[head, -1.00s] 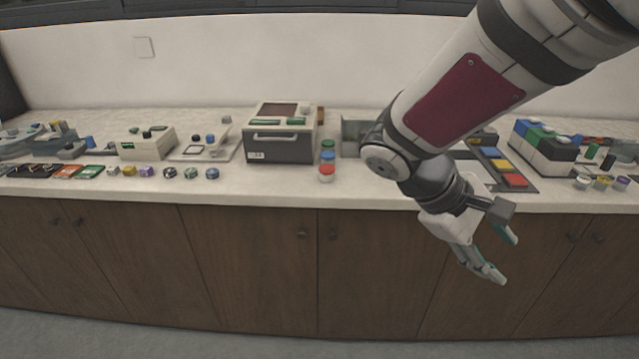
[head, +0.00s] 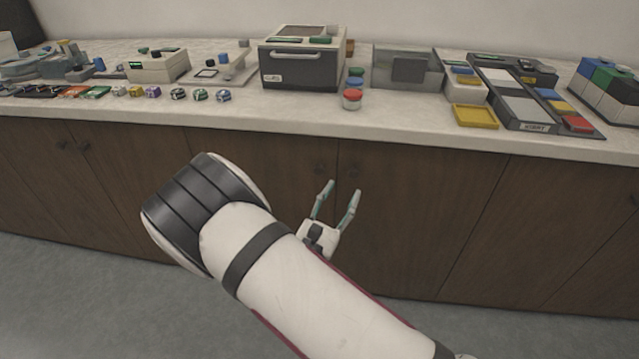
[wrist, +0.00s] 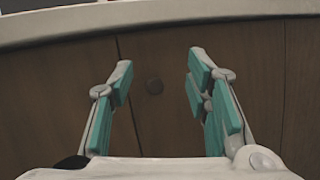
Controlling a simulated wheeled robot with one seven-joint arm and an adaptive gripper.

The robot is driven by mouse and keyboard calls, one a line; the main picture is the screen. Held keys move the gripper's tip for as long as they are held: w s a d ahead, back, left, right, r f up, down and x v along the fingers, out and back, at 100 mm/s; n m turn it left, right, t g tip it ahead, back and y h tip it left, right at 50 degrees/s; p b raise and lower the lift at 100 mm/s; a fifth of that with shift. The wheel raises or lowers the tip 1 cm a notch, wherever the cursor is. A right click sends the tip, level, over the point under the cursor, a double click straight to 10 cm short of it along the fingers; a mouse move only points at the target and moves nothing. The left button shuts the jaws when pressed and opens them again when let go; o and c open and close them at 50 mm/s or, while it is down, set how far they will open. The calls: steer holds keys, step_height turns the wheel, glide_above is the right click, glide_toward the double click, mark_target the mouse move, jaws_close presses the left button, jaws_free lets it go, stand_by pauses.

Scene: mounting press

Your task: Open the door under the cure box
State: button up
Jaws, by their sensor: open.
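The cure box (head: 300,68) is a pale and dark grey box with a front handle, standing on the counter in the head view. My gripper (head: 340,188) is open and empty in front of the seam between this door and the neighbouring door on the right. The left finger covers part of the left door.
The counter edge (head: 300,121) juts out above my gripper. A red-capped jar (head: 352,99) and a yellow tray (head: 475,116) stand near that edge. The floor (head: 60,290) in front is clear.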

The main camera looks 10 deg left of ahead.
mark_target(319, 173)
steer(key=s+a+f+n+t+y+b, duration=0.2)
steer(key=a+f+n+y, duration=0.4)
steer(key=a+f+y, duration=0.15)
steer(key=x, duration=0.4)
steer(key=b+x, duration=0.1)
steer(key=x, duration=0.4)
steer(key=b+x, duration=0.1)
steer(key=x, duration=0.3)
steer(key=shift+w+d+f, duration=0.2)
steer(key=shift+w+d, duration=0.05)
steer(key=shift+w, duration=0.25)
jaws_close()
